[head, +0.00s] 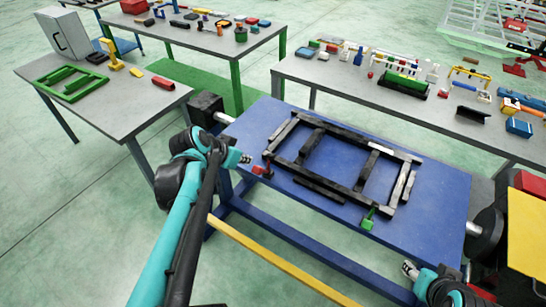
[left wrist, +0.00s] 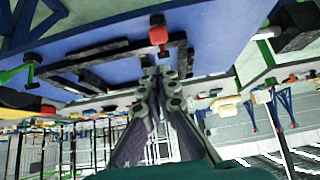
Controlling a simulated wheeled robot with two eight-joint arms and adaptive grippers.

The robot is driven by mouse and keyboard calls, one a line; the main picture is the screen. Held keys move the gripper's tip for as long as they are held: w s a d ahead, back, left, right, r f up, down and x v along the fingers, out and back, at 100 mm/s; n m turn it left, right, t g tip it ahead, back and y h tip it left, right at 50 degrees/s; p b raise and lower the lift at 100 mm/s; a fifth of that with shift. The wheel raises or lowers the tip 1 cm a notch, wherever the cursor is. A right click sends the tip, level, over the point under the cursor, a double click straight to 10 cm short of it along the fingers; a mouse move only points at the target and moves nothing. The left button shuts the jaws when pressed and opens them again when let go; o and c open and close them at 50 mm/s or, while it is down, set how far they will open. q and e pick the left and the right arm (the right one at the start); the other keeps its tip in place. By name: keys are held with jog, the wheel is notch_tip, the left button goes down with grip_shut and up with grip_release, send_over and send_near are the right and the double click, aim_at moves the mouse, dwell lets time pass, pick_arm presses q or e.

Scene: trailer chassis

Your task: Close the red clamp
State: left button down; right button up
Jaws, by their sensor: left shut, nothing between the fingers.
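The red clamp (head: 262,171) sits at the near left corner of the black chassis frame (head: 302,184) on the blue table. In the left wrist view the red clamp (left wrist: 158,35) shows beyond my fingertips, with a dark part beside the frame bar. Whether its jaw is open or closed is too small to tell. My left gripper (head: 245,158) is just left of the red clamp, apart from it; in the left wrist view its fingers (left wrist: 160,72) are together and empty.
A green clamp (head: 368,218) stands at the frame's near side. The blue table (head: 440,205) is clear around the frame. A grey table (head: 130,115) with a green frame stands left; another grey table (head: 345,88) with many parts stands behind.

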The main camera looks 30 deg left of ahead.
pick_arm(q)
jog(key=shift+s+a+f, duration=0.1)
jog(key=shift+a, duration=0.05)
jog(key=b, duration=0.4)
send_near(268, 160)
jog(key=x, duration=0.5)
jog(key=shift+s+f, duration=0.2)
jog(key=shift+f, duration=0.2)
jog(key=shift+w+f, duration=0.3)
jog(key=shift+w, duration=0.4)
jog(key=shift+w, duration=0.1)
